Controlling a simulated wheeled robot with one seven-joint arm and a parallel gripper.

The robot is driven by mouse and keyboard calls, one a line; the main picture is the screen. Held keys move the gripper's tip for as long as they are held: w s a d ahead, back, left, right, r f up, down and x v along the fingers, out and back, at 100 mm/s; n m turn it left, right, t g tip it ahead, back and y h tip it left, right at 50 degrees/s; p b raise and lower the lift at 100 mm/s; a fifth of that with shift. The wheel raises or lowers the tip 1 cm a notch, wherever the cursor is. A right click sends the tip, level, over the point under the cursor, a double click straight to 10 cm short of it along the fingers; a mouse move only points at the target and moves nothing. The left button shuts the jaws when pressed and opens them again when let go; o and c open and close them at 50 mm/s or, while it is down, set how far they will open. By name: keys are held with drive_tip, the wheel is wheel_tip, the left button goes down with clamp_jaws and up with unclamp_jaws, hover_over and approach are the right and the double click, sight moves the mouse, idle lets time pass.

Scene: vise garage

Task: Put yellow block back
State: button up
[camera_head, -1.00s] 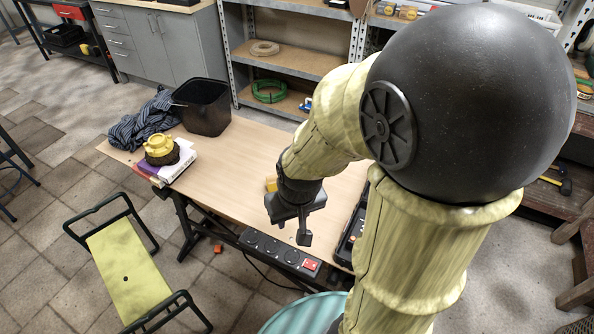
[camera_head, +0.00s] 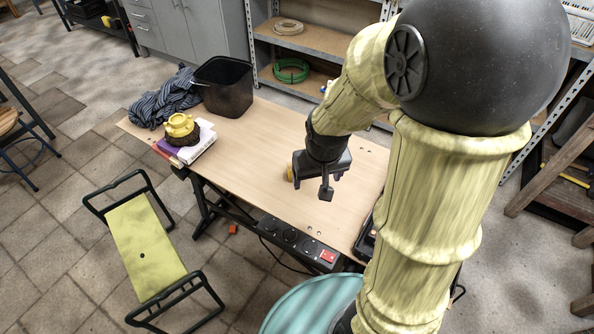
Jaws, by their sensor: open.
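A small yellow block (camera_head: 290,174) is on the wooden workbench, partly hidden behind my gripper. My gripper (camera_head: 318,187) is dark, points down over the bench top and is open, with nothing seen between its fingers. The block shows just left of the gripper; whether they touch, and how high the gripper is above the bench, I cannot tell.
The wooden workbench (camera_head: 240,140) holds a black bin (camera_head: 226,88), striped cloth (camera_head: 165,98), and books (camera_head: 195,146) with a yellow pot-like object (camera_head: 180,128). A yellow-green folding stool (camera_head: 140,245) stands in front.

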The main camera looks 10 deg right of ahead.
drive_tip(key=w+f, duration=0.3)
drive_tip(key=w, duration=1.3)
drive_tip(key=shift+a+p, duration=0.15)
drive_tip(key=shift+p, duration=0.3)
drive_tip(key=x, duration=1.2)
drive_tip(key=shift+w+f+b, duration=0.1)
drive_tip(key=shift+w+b, duration=0.05)
drive_tip(key=shift+b, duration=0.25)
drive_tip(key=x, duration=0.5)
drive_tip(key=shift+s+a+f, duration=0.15)
drive_tip(key=shift+s, duration=0.1)
